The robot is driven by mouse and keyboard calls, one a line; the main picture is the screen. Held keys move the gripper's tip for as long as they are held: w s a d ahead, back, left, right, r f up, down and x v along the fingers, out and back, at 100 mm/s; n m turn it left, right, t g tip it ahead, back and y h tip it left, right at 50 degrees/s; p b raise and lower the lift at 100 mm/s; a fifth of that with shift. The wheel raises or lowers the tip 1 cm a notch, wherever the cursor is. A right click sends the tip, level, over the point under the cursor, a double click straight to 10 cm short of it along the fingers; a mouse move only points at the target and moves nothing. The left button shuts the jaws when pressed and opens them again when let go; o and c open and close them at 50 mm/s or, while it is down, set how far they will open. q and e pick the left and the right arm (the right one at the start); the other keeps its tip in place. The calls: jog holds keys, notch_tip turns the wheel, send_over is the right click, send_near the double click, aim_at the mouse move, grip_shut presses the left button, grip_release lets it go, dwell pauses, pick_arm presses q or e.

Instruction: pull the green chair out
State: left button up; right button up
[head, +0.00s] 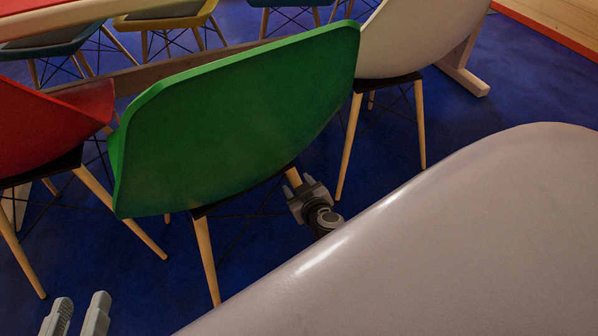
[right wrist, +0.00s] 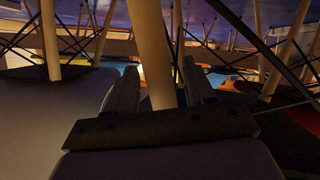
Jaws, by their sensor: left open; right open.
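The green chair (head: 235,115) stands in the middle of the head view with its back towards me, on wooden legs. My right gripper (head: 296,187) is low behind the chair, at its right rear leg (head: 292,177). In the right wrist view, the open fingers of this gripper (right wrist: 160,88) stand on either side of a wooden leg (right wrist: 152,50). I cannot tell whether either finger touches it. My left gripper (head: 76,314) is open and empty at the bottom left, apart from the chair.
A red chair (head: 45,125) stands close on the left and a white chair (head: 415,35) close on the right. The table (head: 60,18) is at the upper left, with a yellow chair (head: 170,20) beyond. Blue floor (head: 110,285) is bare between the left gripper and the green chair.

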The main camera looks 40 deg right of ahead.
grip_shut()
dwell(1.4)
